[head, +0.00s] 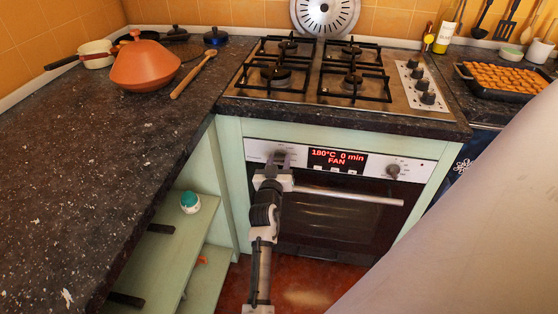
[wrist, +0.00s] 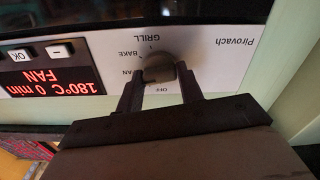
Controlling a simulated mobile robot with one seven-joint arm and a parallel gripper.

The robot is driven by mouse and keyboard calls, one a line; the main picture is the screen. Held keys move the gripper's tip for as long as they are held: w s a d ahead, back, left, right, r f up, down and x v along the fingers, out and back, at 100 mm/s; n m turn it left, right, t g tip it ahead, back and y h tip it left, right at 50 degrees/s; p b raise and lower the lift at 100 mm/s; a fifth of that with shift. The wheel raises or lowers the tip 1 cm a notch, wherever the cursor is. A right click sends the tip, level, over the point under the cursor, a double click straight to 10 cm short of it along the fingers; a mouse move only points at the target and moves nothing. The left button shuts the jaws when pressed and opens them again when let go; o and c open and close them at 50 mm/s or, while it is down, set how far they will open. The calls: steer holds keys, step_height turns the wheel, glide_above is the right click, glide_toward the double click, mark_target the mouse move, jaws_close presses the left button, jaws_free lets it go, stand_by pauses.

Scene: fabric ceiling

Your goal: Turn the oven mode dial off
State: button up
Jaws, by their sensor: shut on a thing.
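The oven (head: 330,215) is built in under the hob, with a silver control panel. Its red display (head: 338,158) reads "180°C 0 min" and "FAN". The mode dial (wrist: 159,68) is a round dark grey knob at the panel's left end in the head view.
The oven door handle (head: 350,196) runs just below the panel. A dark counter (head: 90,175) and green shelves (head: 155,255) stand to the left. Hob knobs (head: 421,84) are above right.

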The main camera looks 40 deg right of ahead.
steer(key=n+p, duration=0.1)
steer(key=n, duration=0.2)
steer(key=shift+n, duration=0.4)
steer(key=n+p, duration=0.2)
steer(key=n, duration=0.2)
steer(key=shift+a+n, duration=0.1)
steer(key=shift+n, duration=0.2)
steer(key=n+p, duration=0.2)
steer(key=n, duration=0.2)
steer(key=shift+f+n+p, duration=0.1)
steer(key=shift+n+p, duration=0.35)
steer(key=shift+n, duration=1.25)
steer(key=o, duration=1)
